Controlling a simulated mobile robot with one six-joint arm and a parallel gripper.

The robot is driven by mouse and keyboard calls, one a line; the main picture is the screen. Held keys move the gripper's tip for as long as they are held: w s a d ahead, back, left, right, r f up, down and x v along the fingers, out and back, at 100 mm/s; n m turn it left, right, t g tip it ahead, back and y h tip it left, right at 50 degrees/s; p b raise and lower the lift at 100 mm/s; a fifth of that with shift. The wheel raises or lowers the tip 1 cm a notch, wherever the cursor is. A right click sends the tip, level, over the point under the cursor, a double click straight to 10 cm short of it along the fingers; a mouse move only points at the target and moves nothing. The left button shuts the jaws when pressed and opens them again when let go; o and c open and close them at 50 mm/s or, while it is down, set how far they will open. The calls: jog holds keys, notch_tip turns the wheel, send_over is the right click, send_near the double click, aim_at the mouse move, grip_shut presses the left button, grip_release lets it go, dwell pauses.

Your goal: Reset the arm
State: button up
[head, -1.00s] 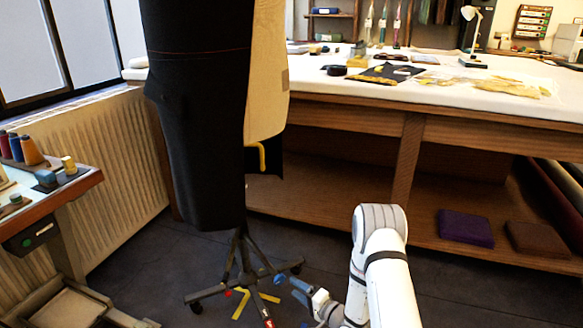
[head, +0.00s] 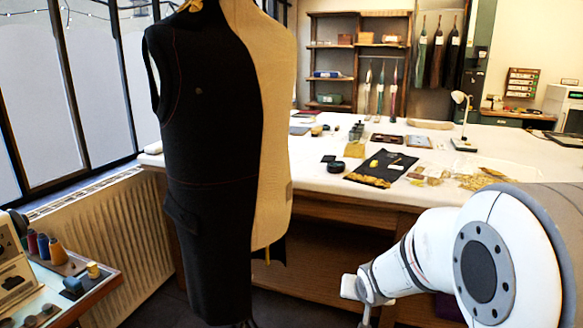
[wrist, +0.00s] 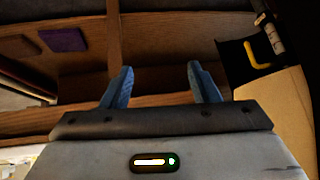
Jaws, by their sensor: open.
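My gripper (wrist: 160,88) shows in the wrist view with its two blue fingers wide apart and nothing between them. Beyond the fingers are the wooden front and lower shelf of the big table. In the head view my white arm reaches in from the lower right, in front of the table's wooden side. Its far end is at the lower middle, to the right of the dress form (head: 215,160). The fingers themselves cannot be made out there.
The dress form wears half a black garment and stands left of my arm. The white-topped table (head: 320,180) behind holds a black cloth (head: 380,168), a lamp (head: 461,120) and small items. A side table (head: 95,295) with thread spools stands at lower left. A purple folded cloth (wrist: 63,40) lies on the shelf.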

jog(key=s+r+n+g+p, duration=0.1)
jog(key=s+r+p, duration=0.3)
jog(key=s+r, duration=0.5)
jog(key=s+a+r+n+g+p, duration=0.1)
jog(key=s+r+g+p, duration=0.3)
jog(key=s+r, duration=0.5)
jog(key=s+p, duration=0.1)
jog(key=s, duration=0.4)
jog(key=shift+a+p, duration=0.25)
jog(key=shift+p, duration=0.05)
